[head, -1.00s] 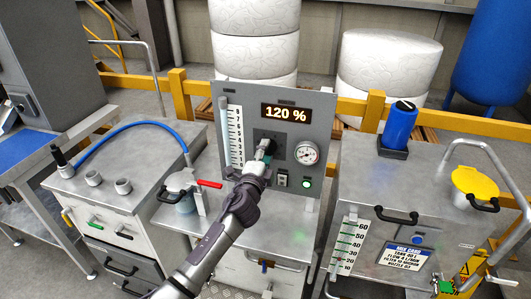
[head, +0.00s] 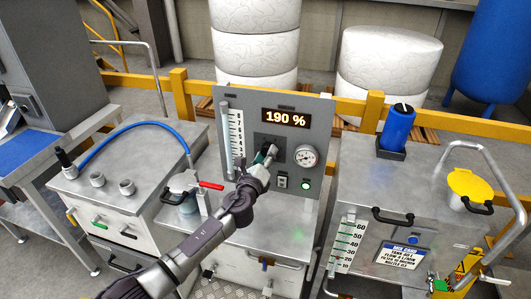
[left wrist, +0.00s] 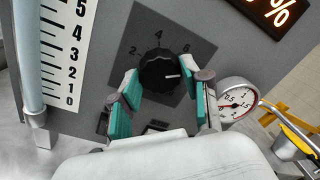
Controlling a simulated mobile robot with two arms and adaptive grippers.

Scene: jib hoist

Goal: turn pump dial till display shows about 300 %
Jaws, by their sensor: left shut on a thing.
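The pump panel (head: 240,115) stands upright on the middle cabinet. Its display (head: 286,118) reads 190 %. The black pump dial (left wrist: 158,71) sits on a dark plate marked with numbers such as 2, 4 and 6; its white pointer mark faces right in the left wrist view. My left gripper (head: 268,152) reaches the dial from the front. In the left wrist view its teal fingertip pads (left wrist: 162,103) are on either side of the dial, and it is shut on the dial. The gripper hides most of the dial in the head view. My right gripper is not in view.
A clear level tube (head: 226,140) is at left. A red-handled valve (head: 210,186) stands left of my arm.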

